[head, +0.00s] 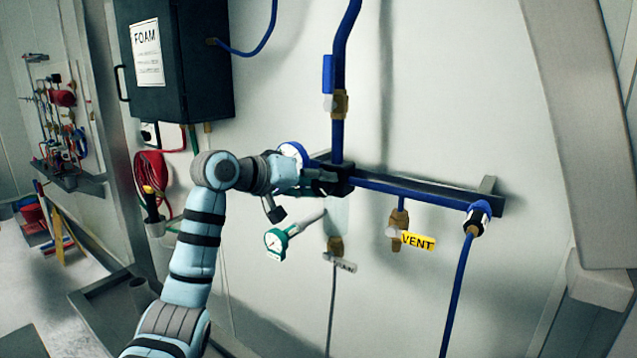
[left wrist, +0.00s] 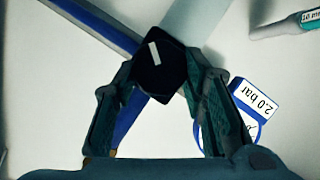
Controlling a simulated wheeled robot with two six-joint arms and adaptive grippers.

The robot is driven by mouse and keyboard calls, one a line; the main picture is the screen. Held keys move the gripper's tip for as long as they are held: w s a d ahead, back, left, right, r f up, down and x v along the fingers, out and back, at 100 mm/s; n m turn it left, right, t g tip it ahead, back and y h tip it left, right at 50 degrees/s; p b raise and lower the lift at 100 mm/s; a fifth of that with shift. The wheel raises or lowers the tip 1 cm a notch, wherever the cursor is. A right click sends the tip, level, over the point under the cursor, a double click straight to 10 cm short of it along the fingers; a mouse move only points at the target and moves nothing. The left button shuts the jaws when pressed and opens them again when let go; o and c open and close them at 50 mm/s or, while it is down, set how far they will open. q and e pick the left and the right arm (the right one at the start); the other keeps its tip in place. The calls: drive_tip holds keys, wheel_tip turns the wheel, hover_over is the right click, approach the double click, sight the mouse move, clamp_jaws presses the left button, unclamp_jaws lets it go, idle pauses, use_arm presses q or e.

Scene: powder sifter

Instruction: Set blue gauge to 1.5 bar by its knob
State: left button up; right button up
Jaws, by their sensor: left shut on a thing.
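The blue-rimmed gauge (head: 293,151) sits on the wall piping, partly behind my left arm; its needle is too small to read. In the left wrist view part of its blue rim and white face show beside a tag reading "2.0 bar" (left wrist: 258,97). The black knob (left wrist: 158,68) has a white mark, tilted in that view. My left gripper (head: 325,181) is at the knob, and in the left wrist view its two fingers (left wrist: 158,80) are closed on the knob's sides. My right gripper is out of view.
A valve with a yellow VENT tag (head: 418,241) is to the right. Blue pipe (head: 395,187) runs along a dark rail. A dark FOAM cabinet (head: 177,60) is at upper left, with a red hose (head: 150,175) below.

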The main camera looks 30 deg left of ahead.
use_arm(q)
drive_tip(key=shift+a+n+h, duration=0.1)
drive_tip(key=shift+n+h, duration=0.3)
drive_tip(key=shift+n, duration=0.1)
drive_tip(key=shift+r, duration=0.1)
drive_tip(key=o, duration=1.2)
drive_tip(key=shift+c, duration=0.2)
drive_tip(key=shift+s+a, duration=0.1)
drive_tip(key=shift+s, duration=0.05)
drive_tip(key=v, duration=1.1)
drive_tip(key=shift+s, duration=0.3)
drive_tip(key=shift+a, duration=0.15)
